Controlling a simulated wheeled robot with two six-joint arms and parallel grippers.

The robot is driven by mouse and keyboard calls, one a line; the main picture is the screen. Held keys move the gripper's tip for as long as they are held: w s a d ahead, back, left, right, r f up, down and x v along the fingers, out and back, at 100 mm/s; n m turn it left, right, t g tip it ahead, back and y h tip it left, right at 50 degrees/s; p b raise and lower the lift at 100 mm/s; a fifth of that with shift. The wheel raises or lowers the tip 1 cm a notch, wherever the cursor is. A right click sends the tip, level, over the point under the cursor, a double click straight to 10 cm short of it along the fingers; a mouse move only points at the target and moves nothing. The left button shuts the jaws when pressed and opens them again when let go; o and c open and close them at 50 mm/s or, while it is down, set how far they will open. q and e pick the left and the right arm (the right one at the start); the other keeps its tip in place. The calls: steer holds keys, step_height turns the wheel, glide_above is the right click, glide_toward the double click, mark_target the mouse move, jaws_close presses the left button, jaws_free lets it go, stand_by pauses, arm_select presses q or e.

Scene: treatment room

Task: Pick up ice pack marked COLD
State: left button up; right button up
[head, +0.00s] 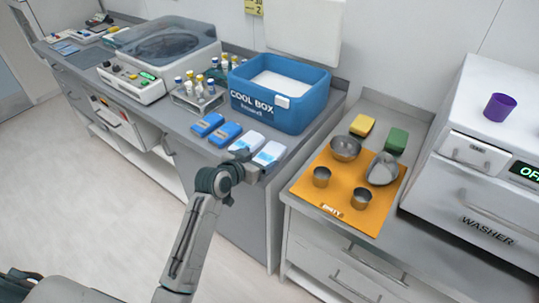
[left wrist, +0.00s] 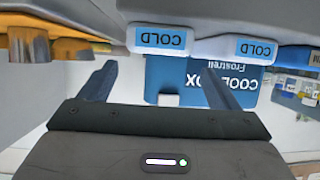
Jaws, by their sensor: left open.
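Two white ice packs lie at the front edge of the grey counter, a left one (head: 247,141) and a right one (head: 269,153). In the left wrist view, which is upside down, both show blue labels reading COLD: one pack (left wrist: 161,40) lies in line with the gap between my fingers, the other (left wrist: 256,49) off to the right. My left gripper (head: 246,160) is at the counter's front edge, just in front of the white packs. In the left wrist view its fingers (left wrist: 157,75) are apart with nothing between them. My right gripper is out of view.
Two blue packs (head: 216,129) lie left of the white ones. A blue cool box (head: 310,113) stands behind them, with a bottle rack (head: 190,102) to its left. Right, across a gap, an orange mat (head: 336,194) holds metal bowls and cups beside a washer (head: 480,190).

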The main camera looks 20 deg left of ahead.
mark_target(269, 154)
arm_select(q)
steer(key=shift+w+d, duration=0.15)
steer(key=shift+w, duration=0.15)
steer(key=p+x, duration=0.1)
steer(key=x, duration=0.1)
steer(key=p+x, duration=0.1)
steer(key=x, duration=0.1)
steer(key=shift+f, duration=0.25)
steer(key=shift+w+d+f, duration=0.15)
steer(key=shift+w, duration=0.05)
steer(key=shift+s, duration=0.1)
steer(key=shift+c, duration=0.4)
steer(key=c, duration=1.1)
